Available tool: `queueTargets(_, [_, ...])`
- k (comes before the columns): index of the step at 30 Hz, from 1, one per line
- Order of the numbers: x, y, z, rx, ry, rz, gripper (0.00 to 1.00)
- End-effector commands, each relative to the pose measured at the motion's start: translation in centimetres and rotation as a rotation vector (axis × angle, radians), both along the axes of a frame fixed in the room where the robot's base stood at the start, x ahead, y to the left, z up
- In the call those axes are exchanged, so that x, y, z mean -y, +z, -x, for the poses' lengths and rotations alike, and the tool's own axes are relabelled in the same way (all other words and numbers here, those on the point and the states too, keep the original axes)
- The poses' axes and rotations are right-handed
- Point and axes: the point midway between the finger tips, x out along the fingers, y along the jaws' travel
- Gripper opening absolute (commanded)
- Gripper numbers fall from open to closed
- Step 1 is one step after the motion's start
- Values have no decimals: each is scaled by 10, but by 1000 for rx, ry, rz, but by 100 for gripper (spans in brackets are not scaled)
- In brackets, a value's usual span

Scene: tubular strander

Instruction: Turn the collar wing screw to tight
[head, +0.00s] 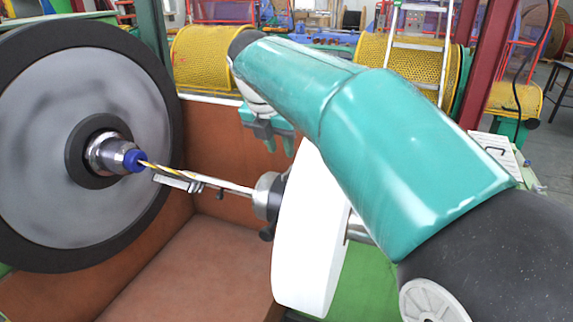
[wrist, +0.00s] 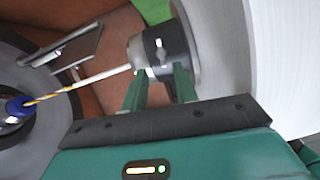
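The dark collar (head: 268,196) sits on the shaft, against the hub side of the large white disc (head: 312,235). In the wrist view the collar (wrist: 166,46) lies just beyond my fingertips, with a small pale metal piece (wrist: 160,43) on its face that looks like the wing screw. It is too small to tell how it is turned.
A thin rod (head: 228,186) runs from the collar towards a yellow-striped strand (head: 162,169) and a blue-tipped spindle (head: 133,160) on the large grey reel (head: 70,190). A flat metal bracket (head: 178,181) lies beside the strand. Brown panels (head: 225,140) stand behind.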

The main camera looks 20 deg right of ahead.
Motion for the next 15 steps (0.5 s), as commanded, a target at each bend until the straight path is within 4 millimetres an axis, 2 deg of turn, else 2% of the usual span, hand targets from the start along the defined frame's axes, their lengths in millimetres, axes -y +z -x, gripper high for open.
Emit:
queueTargets(3, [7,-22,-6,-2,-1,1,29])
queueTargets(9, [16,-54,-18,1,0,1,29])
queueTargets(15, [21,-68,-23,1,0,0,29])
